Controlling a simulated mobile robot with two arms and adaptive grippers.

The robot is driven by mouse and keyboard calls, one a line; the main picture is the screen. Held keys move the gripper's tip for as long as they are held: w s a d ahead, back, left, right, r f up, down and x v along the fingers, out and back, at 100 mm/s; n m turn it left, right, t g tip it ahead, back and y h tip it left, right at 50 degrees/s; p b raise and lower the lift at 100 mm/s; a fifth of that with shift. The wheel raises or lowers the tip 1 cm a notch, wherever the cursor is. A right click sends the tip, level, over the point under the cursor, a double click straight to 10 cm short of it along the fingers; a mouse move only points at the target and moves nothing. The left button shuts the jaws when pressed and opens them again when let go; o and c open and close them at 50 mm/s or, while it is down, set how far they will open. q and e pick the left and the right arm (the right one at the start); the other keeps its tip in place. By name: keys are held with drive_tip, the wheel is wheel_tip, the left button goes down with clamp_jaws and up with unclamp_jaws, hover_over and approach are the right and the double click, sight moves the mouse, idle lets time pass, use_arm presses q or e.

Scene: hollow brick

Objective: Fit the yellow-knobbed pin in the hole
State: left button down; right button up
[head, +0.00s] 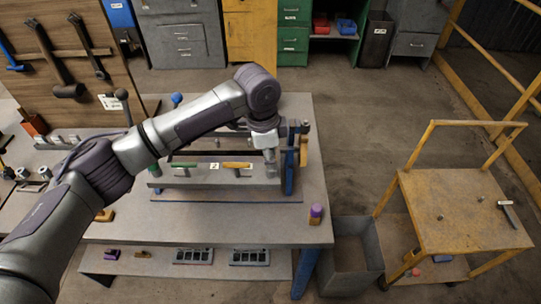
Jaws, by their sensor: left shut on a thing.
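My left gripper (268,150) is low over the right end of a long grey block (210,182) on the workbench. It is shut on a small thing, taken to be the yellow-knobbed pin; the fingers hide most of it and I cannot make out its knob. A yellow-topped piece (237,165) and a green-topped piece (184,165) stand on the block, with a white label between them. The hole cannot be made out at this size. My right gripper is not in view.
A blue clamp-like post (290,165) stands just right of the gripper. A purple-topped piece (316,213) is at the bench's (240,222) right front. A grey bin (352,258) and a yellow cart (450,215) stand to the right. The front bench top is mostly clear.

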use_arm(q)
drive_tip(key=shift+f, duration=0.25)
drive_tip(key=c, duration=0.8)
unclamp_jaws()
drive_tip(key=r, duration=0.4)
drive_tip(key=a+r, duration=0.1)
drive_tip(key=r, duration=0.7)
drive_tip(key=shift+a, duration=0.2)
drive_tip(key=shift+s+f, duration=0.1)
